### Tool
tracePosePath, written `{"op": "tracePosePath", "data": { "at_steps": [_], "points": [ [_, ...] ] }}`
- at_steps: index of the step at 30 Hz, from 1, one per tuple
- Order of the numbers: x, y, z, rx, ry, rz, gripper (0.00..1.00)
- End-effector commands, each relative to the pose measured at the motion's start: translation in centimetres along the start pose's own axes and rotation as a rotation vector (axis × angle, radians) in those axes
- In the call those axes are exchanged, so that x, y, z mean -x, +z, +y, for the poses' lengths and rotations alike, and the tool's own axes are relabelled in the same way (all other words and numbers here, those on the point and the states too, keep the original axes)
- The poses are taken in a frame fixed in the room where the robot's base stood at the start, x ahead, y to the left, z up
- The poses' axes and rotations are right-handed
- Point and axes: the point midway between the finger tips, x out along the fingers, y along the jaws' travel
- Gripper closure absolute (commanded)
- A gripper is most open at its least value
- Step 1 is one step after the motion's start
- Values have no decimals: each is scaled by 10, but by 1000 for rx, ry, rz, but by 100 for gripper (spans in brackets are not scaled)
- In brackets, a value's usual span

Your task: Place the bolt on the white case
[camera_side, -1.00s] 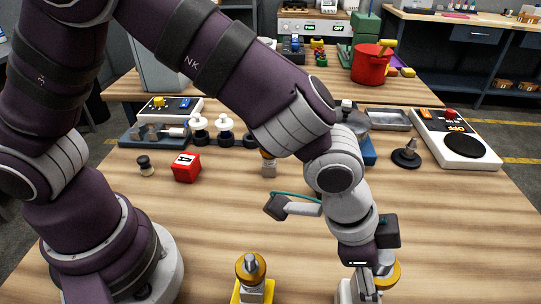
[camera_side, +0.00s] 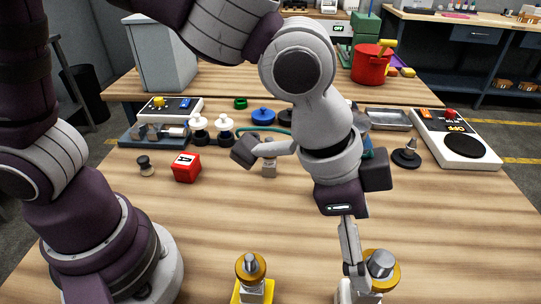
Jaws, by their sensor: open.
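At the front right, a grey metal bolt (camera_side: 381,264) with an orange-gold ring (camera_side: 391,277) around it stands over a white case (camera_side: 346,293), which the bottom edge of the picture cuts off. Whether the bolt rests fully on the case is hard to tell. My gripper (camera_side: 355,268) points down just left of the bolt, its fingers overlapping the ring's left side in the picture. It is open, with nothing seen between the fingers; contact with the bolt cannot be told. A similar bolt with a ring (camera_side: 250,266) stands on a yellow case (camera_side: 238,295) to the left.
A red cube (camera_side: 186,167) and a small dark-topped peg (camera_side: 145,166) lie at left. A small grey block (camera_side: 269,168) stands mid-table. A white switch box (camera_side: 455,138) and a dark-based cone (camera_side: 406,155) are at right. The table between is clear.

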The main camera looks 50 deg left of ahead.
Motion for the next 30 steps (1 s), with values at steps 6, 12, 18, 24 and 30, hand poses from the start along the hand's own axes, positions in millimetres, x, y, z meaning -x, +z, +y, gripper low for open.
{"op": "tracePosePath", "data": {
  "at_steps": [6, 12, 18, 24, 30],
  "points": [
    [39, 0, 0, -1, 0, 4, 27],
    [73, 33, -46, 198, -102, 14, 27],
    [121, 131, -95, 660, -304, 44, 27],
    [131, 175, -96, 869, -383, 64, 27],
    [130, 176, -96, 873, -383, 63, 27]
  ]
}}
